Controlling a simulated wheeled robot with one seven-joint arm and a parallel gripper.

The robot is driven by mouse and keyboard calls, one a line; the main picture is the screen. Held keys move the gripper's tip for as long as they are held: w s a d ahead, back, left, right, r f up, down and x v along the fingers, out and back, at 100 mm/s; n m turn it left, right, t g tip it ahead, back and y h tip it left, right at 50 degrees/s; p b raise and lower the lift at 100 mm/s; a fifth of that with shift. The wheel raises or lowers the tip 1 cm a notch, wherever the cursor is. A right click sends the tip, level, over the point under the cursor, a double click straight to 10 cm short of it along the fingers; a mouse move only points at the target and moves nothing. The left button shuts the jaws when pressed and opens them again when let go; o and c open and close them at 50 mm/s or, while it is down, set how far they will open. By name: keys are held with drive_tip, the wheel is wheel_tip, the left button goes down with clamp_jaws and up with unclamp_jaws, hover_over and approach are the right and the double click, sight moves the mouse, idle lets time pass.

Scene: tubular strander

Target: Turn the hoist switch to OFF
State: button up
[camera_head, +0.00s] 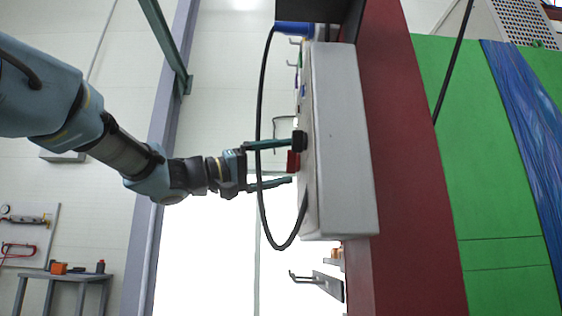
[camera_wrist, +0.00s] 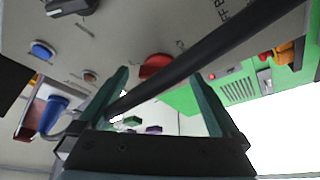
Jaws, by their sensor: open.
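A pale grey control box (camera_head: 345,150) on a dark red post carries the switches on its left side. In the head view a black knob (camera_head: 299,141) and a red block-like knob (camera_head: 293,161) stick out from it. My gripper (camera_head: 290,162) is open at the box, its upper finger overlapping the black knob and the red one lying between the fingertip lines. In the wrist view a red knob (camera_wrist: 155,66) shows between my fingers (camera_wrist: 160,76), and a black rotary switch (camera_wrist: 72,7) at the top left. Labels are mostly unreadable; I cannot tell which is the hoist switch.
A black cable (camera_head: 262,150) loops in front of the box past my fingers and crosses the wrist view diagonally. A blue button (camera_wrist: 42,50) is on the panel. A green machine (camera_wrist: 235,88) stands behind at right. A bracket (camera_head: 325,284) is below the box.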

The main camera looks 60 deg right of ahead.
drive_tip(key=c, duration=1.4)
